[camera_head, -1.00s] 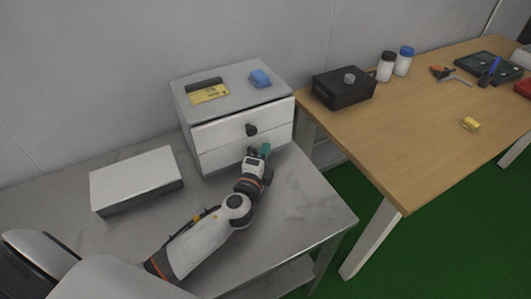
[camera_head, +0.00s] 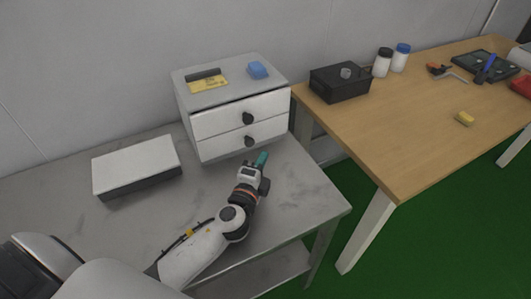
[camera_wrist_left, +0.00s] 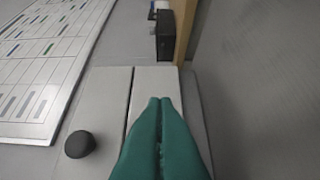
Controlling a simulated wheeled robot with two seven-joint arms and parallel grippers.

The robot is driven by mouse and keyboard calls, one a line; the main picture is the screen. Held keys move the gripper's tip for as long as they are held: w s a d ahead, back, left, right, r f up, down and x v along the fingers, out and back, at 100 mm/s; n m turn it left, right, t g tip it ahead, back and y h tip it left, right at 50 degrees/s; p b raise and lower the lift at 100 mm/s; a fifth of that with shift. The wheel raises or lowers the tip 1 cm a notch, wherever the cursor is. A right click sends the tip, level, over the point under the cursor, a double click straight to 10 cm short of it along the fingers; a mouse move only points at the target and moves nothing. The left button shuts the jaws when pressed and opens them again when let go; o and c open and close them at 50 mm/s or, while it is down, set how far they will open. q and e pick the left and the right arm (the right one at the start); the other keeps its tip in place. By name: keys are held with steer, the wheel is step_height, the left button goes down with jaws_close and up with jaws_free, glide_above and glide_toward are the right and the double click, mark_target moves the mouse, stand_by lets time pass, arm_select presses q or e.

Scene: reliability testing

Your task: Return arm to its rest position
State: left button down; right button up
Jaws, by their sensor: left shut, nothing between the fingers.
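My left arm (camera_head: 203,247) comes in from the lower left over the grey metal table. My left gripper (camera_head: 262,158) has green fingertips and is shut and empty. It is just in front of the white two-drawer cabinet (camera_head: 218,151), a little below and right of the lower drawer's dark knob (camera_head: 249,141), apart from it. In the left wrist view the green fingers (camera_wrist_left: 160,105) are together, with a dark round knob (camera_wrist_left: 80,144) to their left. The upper drawer (camera_head: 238,116) looks slightly proud of the cabinet. My right gripper does not show.
A white box (camera_head: 137,163) lies left on the grey table (camera_head: 300,205). A blue block (camera_head: 258,70) and a yellow item (camera_head: 209,85) are on the cabinet. The wooden table (camera_head: 400,130) at right holds a black box (camera_head: 338,84), bottles, tools and a yellow block (camera_head: 465,118).

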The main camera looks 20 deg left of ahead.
arm_select(q)
steer(key=s, duration=0.2)
steer(key=s+d, duration=0.1)
steer(key=s, duration=0.1)
steer(key=shift+s+b, duration=0.3)
steer(key=shift+s+r, duration=0.1)
steer(key=shift+s, duration=0.65)
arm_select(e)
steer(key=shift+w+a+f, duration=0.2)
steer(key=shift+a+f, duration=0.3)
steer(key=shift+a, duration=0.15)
